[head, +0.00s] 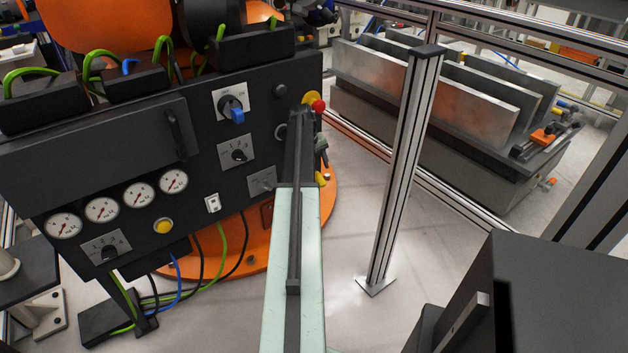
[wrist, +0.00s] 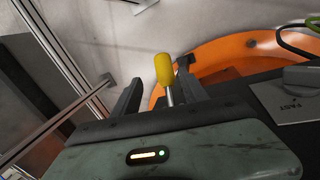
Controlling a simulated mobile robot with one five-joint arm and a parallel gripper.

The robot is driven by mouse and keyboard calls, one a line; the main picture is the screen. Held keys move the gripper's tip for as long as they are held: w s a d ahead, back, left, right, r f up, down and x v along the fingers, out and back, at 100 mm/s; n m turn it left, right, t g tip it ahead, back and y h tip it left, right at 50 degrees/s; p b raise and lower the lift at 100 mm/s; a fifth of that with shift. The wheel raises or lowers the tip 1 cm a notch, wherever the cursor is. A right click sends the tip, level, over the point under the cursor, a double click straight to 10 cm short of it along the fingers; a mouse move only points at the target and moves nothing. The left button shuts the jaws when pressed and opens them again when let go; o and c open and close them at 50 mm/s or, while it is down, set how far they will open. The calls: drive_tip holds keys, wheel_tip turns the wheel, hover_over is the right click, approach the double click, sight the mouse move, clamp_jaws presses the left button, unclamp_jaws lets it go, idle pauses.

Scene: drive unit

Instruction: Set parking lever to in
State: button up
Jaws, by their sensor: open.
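A lever with a yellow handle (wrist: 164,70) and a thin metal shaft shows in the wrist view. It stands between the two dark fingers of my gripper (wrist: 159,72). The fingers are apart, one on each side of the lever, with visible room, so my gripper is open. I cannot tell whether either finger touches it. In the head view a small yellow tip (head: 320,179) shows just right of my arm, at the right edge of the dark control panel (head: 70,160). My arm hides much of that edge. No in or out marking for the lever is readable.
The panel carries a blue switch (head: 237,115), a rotary knob (head: 238,155), several gauges (head: 102,209) and a red button (head: 318,105) near its right edge. A metal fence post (head: 405,165) stands right of my arm. The orange round base (wrist: 235,52) lies behind the lever.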

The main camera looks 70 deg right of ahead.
sight(320, 177)
drive_tip(key=b+x, duration=0.4)
drive_tip(key=x, duration=0.1)
drive_tip(key=b+x, duration=0.2)
drive_tip(key=shift+w+a+f+b, duration=0.1)
drive_tip(key=shift+w+f+b, duration=0.2)
drive_tip(key=shift+w+b, duration=0.1)
drive_tip(key=shift+r, duration=0.15)
drive_tip(key=shift+c, duration=0.3)
drive_tip(key=shift+s, duration=0.1)
clamp_jaws()
drive_tip(key=shift+s, duration=0.15)
